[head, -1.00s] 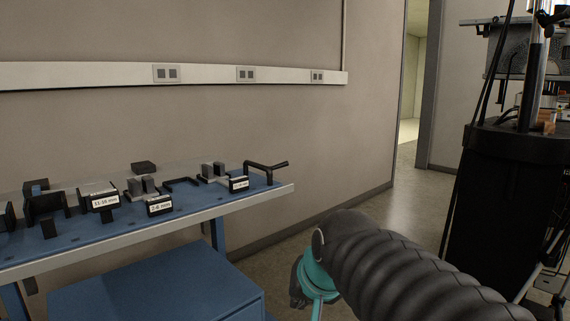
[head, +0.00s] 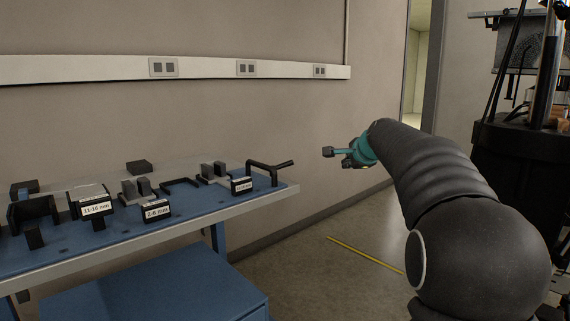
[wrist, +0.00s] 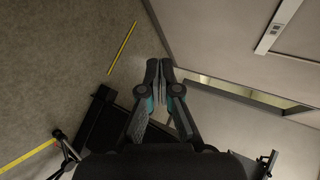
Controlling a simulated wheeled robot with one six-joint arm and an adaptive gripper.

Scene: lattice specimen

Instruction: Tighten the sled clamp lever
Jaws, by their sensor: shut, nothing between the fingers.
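I cannot clearly make out a sled clamp lever in either view. My gripper (head: 338,157) is raised in the head view, to the right of the bench and apart from it, in front of the wall. It points left and holds nothing. In the wrist view my gripper (wrist: 160,68) has its fingers together and empty. A bent black bar (head: 268,168) stands at the right end of the bench top, left of my gripper; I cannot tell if it is a lever.
The blue bench (head: 200,212) carries labelled black blocks (head: 92,203) and grey-black fixtures. A black machine (head: 515,150) with cables and a metal column stands at the right, partly hidden by my arm. A yellow floor line (head: 365,255) crosses open floor. A doorway (head: 418,75) is behind.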

